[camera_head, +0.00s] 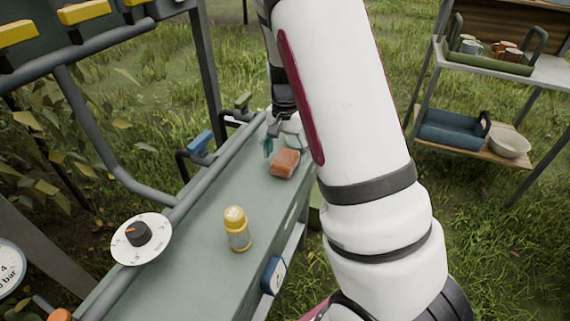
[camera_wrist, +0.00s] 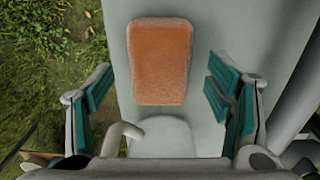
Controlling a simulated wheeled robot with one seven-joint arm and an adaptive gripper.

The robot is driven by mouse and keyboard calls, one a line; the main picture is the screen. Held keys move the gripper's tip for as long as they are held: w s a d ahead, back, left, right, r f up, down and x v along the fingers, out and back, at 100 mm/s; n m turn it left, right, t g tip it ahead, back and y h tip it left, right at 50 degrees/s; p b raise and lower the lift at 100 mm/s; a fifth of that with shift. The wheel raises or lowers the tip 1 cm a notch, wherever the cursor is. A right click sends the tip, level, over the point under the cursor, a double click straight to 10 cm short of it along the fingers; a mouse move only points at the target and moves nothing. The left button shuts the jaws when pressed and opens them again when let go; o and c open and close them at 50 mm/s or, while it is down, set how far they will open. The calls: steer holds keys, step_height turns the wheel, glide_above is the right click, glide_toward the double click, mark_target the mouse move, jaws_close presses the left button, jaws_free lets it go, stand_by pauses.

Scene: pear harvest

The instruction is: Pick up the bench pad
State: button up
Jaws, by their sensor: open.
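The bench pad (camera_head: 285,163) is an orange-brown block with rounded corners, lying flat on the grey-green bench (camera_head: 205,235) near its far end. In the wrist view the pad (camera_wrist: 161,60) lies lengthwise, ahead of and between the teal-lined fingers. My gripper (camera_wrist: 165,105) is open and empty, with one finger on each side. In the head view my gripper (camera_head: 283,142) is just behind the pad, partly hidden by my white arm. I cannot tell how high it is above the bench.
A yellow-capped bottle (camera_head: 237,229) stands on the bench nearer me. A dial (camera_head: 141,238) and a pipe rail with a blue-handled lever (camera_head: 199,143) line the left side. A shelf at right holds a green tray (camera_head: 488,62), a blue tray (camera_head: 450,130) and a bowl (camera_head: 509,144).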

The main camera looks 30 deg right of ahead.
step_height(320, 180, down, 2)
steer(key=shift+f, duration=0.1)
steer(key=c, duration=1)
steer(key=shift+c, duration=0.2)
steer(key=shift+r, duration=0.85)
step_height(320, 180, up, 2)
steer(key=shift+r+p, duration=0.15)
steer(key=shift+p, duration=0.25)
steer(key=s+a+r+p, duration=0.1)
steer(key=s+a, duration=0.1)
steer(key=s, duration=1.4)
steer(key=shift+p, duration=0.35)
steer(key=shift+w+r, duration=0.1)
steer(key=shift+c, duration=0.4)
